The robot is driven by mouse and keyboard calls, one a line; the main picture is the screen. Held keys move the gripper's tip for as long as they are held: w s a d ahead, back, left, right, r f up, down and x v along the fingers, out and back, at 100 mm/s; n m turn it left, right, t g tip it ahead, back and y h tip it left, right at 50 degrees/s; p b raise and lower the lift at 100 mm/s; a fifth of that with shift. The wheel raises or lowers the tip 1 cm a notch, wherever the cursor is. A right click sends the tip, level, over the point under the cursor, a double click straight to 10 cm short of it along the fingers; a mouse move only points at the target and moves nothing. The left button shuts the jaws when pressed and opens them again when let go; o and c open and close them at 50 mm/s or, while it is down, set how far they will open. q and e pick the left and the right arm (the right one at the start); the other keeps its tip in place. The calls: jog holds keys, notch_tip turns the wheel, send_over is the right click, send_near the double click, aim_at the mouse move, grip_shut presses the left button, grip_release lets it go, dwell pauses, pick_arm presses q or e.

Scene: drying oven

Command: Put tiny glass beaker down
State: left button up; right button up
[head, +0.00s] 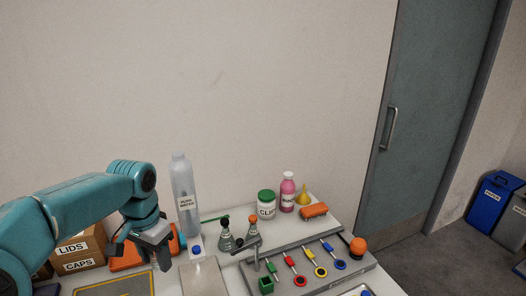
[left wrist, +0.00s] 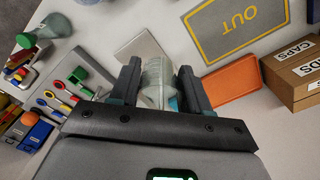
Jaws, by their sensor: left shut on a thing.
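The tiny glass beaker (left wrist: 155,70) is clear and sits between the two dark fingers of my left gripper (left wrist: 158,82) in the left wrist view. The fingers touch its sides. In the head view my left gripper (head: 155,258) hangs over the bench at the left, pointing down; I cannot make out the beaker there. A grey mat with a yellow border (head: 112,291) lies at the bottom left of the head view. The left wrist view shows it with the word OUT (left wrist: 232,22). My right gripper is not in view.
A pale plate (head: 202,278) lies right of the gripper.

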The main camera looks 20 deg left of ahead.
pick_arm(q)
jog(key=w+d+f, duration=0.1)
jog(key=d+f, duration=0.5)
jog(key=d, duration=0.2)
jog(key=w+d+f+n, duration=0.1)
jog(key=w+d+f, duration=0.1)
jog(key=d+f, duration=0.4)
jog(key=shift+w+d, duration=0.15)
jog(key=shift+d, duration=1.65)
